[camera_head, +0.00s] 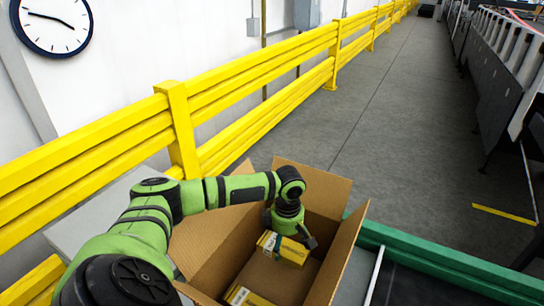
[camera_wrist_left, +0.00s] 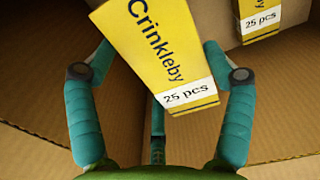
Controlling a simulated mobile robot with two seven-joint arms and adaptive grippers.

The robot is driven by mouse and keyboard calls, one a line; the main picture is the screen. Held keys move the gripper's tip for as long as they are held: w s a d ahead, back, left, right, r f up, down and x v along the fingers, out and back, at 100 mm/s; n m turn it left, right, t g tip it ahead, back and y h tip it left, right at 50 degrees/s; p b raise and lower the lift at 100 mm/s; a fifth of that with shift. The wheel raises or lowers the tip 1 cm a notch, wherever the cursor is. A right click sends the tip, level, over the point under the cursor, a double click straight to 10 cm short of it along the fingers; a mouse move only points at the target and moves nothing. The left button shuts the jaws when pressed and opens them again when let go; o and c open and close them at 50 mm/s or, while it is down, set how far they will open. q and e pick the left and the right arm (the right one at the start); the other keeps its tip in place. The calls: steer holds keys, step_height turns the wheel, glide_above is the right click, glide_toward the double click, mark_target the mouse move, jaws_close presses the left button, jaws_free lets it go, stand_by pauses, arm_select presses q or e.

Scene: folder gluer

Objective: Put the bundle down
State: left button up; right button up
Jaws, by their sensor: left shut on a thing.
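My left gripper (camera_head: 289,234) reaches down into an open brown cardboard box (camera_head: 342,238). It is shut on a yellow-and-brown bundle (camera_head: 291,252), which is inside the box walls. In the left wrist view the bundle (camera_wrist_left: 160,50) reads "Crinkleby" and "25 pcs" and sits tilted between the fingers. I cannot tell whether its underside touches the box floor. A second, similar bundle (camera_head: 243,297) lies in the near part of the box; it also shows in the left wrist view (camera_wrist_left: 258,18). My right gripper is out of view.
The box flaps stand open around the gripper. A yellow guard rail (camera_head: 185,130) runs along the left by the wall. A green-edged conveyor (camera_head: 430,264) is at the lower right. The grey floor aisle (camera_head: 400,140) beyond is clear, with a machine (camera_head: 495,85) along its right side.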

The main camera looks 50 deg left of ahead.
mark_target(287, 242)
arm_select(q)
steer(key=f, duration=0.3)
steer(key=shift+w+f, duration=0.25)
step_height(287, 242, down, 5)
steer(key=shift+w+a+r, duration=0.1)
steer(key=shift+w, duration=0.05)
step_height(287, 242, down, 3)
steer(key=shift+f, duration=0.55)
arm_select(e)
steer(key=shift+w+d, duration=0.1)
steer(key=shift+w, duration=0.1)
arm_select(q)
steer(key=o, duration=1.1)
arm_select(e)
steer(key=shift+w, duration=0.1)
